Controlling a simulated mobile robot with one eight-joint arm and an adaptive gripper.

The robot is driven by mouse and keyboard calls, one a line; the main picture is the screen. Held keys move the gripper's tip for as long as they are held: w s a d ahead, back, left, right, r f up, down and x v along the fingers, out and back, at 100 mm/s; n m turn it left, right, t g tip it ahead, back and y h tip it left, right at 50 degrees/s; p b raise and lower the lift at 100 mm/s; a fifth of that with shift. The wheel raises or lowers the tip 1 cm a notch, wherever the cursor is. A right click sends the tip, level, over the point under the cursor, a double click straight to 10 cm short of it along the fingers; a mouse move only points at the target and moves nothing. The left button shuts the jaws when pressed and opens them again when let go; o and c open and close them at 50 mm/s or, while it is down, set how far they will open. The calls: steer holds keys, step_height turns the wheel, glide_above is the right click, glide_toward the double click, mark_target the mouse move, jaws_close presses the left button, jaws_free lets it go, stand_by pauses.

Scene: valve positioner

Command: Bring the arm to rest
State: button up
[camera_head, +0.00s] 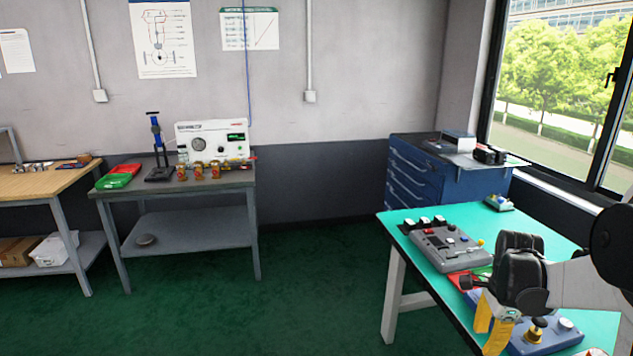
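My gripper (489,326) is at the lower right, above the front part of the teal-topped table (397,223). It points down, with yellow fingertips beside a blue-grey device (560,333) that carries a brass-coloured knob. Two yellow finger parts show close together. I cannot tell whether they are apart or closed, and I see nothing clearly held between them. My arm reaches in from the right edge, bent, and hides part of the table.
A grey control box (445,248) and a red tray (459,281) lie near my gripper. A blue drawer cabinet (410,180) stands behind the table by the window. A grey workbench (190,185) stands at the left back. The green floor (310,290) between is clear.

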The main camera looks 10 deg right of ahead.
steer(key=s+a+r+n+t, duration=0.2)
steer(key=s+a+r+n, duration=0.1)
steer(key=a+n, duration=0.4)
steer(key=s+a+r+n+t, duration=0.2)
steer(key=s+a+r+n, duration=0.2)
steer(key=a, duration=0.6)
steer(key=s+a+r+n+t, duration=0.2)
steer(key=s+a+r+n, duration=0.2)
steer(key=a+n, duration=0.5)
steer(key=shift+s+r+n+t, duration=0.2)
steer(key=shift+s+n+t, duration=0.1)
steer(key=shift+s, duration=0.3)
